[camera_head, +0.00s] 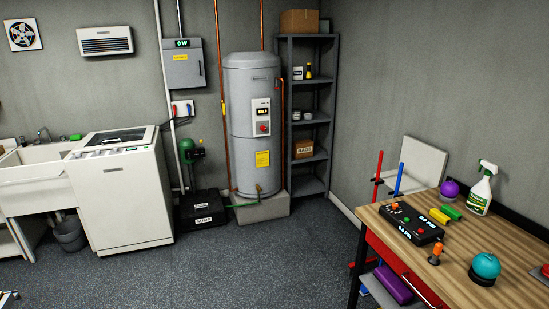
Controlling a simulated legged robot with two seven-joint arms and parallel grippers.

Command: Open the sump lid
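The sump (203,211) is a low black box on the floor, between the white washing machine and the grey water heater. A white label reading SUMP is on its front. Its dark top looks closed, though the detail is too small to be sure. A green pump-like unit (188,151) stands over its back part, with pipes running up the wall. Neither of my grippers shows in the head view. The sump is well ahead of me across the floor.
A white washing machine (121,190) stands left of the sump, and the water heater (254,130) on its plinth stands right. A wooden workbench (454,262) with several objects fills the lower right. The grey floor (230,265) between is clear.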

